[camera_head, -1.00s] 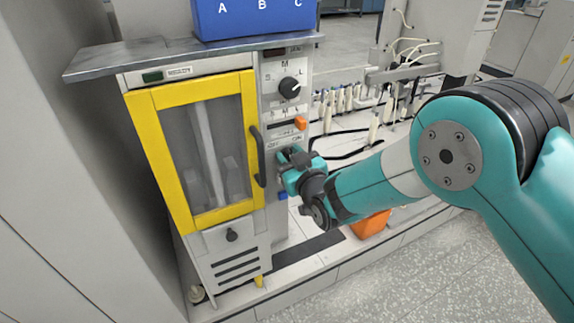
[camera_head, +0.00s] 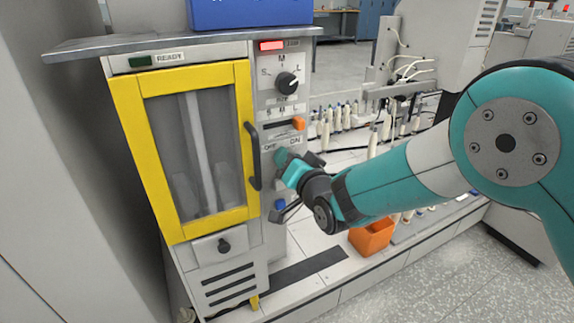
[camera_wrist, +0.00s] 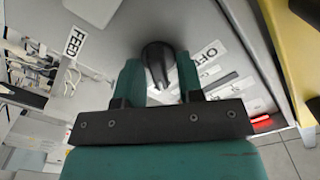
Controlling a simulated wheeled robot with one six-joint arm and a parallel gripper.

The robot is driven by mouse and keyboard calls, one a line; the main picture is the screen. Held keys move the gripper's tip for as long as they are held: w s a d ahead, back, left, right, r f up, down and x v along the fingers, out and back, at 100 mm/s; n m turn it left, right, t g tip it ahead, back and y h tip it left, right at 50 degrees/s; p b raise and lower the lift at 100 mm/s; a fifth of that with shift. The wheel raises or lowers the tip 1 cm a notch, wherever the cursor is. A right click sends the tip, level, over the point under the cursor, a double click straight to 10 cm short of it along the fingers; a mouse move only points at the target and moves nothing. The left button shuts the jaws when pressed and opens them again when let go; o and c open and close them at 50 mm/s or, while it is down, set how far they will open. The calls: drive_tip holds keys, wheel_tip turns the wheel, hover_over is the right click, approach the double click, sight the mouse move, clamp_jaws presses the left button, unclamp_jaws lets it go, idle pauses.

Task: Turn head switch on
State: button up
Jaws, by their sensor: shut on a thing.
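The machine cabinet (camera_head: 207,244) has a control strip to the right of its yellow-framed door. The head switch shows in the wrist view as a dark knob (camera_wrist: 158,60) between my fingertips, with an OFF label (camera_wrist: 208,54) to its right. In the head view my gripper (camera_head: 283,163) is at the panel just below the OFF and ON labels (camera_head: 283,144) and hides the switch. My gripper (camera_wrist: 160,80) is shut on the knob. The knob's exact pointing direction is hard to tell.
A red lamp (camera_head: 271,45) is lit above the S-M-L dial (camera_head: 288,84). An orange lever (camera_head: 299,123) sits above my gripper, and a blue button (camera_head: 280,204) below. The yellow door (camera_head: 178,230) with its dark handle (camera_head: 253,157) is close on the left. An orange bin (camera_head: 371,238) stands lower right.

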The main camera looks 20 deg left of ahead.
drive_tip(key=shift+w+d+r+m, duration=0.1)
drive_tip(key=shift+w+m, duration=0.05)
drive_tip(key=shift+m, duration=0.35)
drive_tip(key=o, duration=0.5)
drive_tip(key=shift+o, duration=0.2)
drive_tip(key=b+v, duration=0.7)
drive_tip(key=v, duration=1)
drive_tip(key=shift+s, duration=0.25)
drive_tip(key=shift+d, duration=0.15)
